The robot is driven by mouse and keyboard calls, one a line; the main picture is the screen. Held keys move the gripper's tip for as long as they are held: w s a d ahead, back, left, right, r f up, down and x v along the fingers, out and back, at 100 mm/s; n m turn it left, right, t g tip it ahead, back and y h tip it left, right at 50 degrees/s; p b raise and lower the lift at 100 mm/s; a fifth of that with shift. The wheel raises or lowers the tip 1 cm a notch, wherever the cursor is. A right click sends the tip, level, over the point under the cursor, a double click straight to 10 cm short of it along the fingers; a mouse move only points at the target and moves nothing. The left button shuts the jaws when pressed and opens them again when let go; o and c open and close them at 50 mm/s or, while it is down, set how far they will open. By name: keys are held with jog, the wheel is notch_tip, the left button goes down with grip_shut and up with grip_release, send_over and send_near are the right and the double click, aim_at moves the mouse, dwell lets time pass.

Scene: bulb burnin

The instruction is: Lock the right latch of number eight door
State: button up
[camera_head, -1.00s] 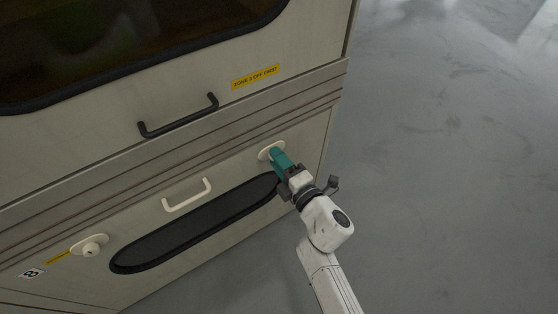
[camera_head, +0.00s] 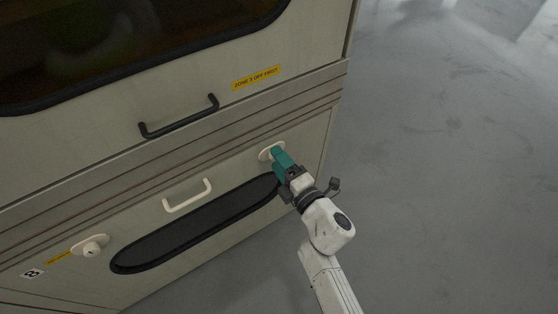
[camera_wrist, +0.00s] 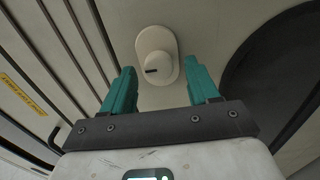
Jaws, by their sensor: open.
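The lower cabinet door (camera_head: 235,205) has a cream latch on each side. The right latch (camera_head: 266,153) is an oval plate with a round knob, partly hidden by my gripper in the head view. In the wrist view the latch (camera_wrist: 157,58) is in full sight, with a dark slot on its knob. My gripper (camera_head: 278,155) has teal fingers and is open. Its fingers (camera_wrist: 163,85) stand to either side below the knob in the wrist view, and I see no contact. The left latch (camera_head: 91,248) sits near the number label (camera_head: 32,273).
A cream handle (camera_head: 187,195) and a dark oval window (camera_head: 190,225) are on the same door. A black handle (camera_head: 180,117) and a yellow label (camera_head: 256,78) are on the panel above. Grey floor (camera_head: 450,170) to the right is clear.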

jog(key=p+v, duration=0.3)
jog(key=v, duration=0.7)
jog(key=shift+s+d, duration=0.15)
jog(key=s+d+f+m+g+h, duration=0.2)
jog(key=d+m+h, duration=1.15)
jog(key=d, duration=0.65)
jog(key=s+d+f+m+g+y, duration=0.1)
jog(key=s+m+g+y, duration=0.1)
jog(key=s+m+g, duration=0.65)
jog(key=s+d+m+g+y, duration=0.1)
jog(key=s+m+g, duration=0.2)
jog(key=s, duration=1.1)
notch_tip(320, 180, up, 26)
jog(key=p, duration=2.7)
jog(key=shift+s, duration=0.5)
jog(key=shift+d+g, duration=0.1)
jog(key=shift+g, duration=0.15)
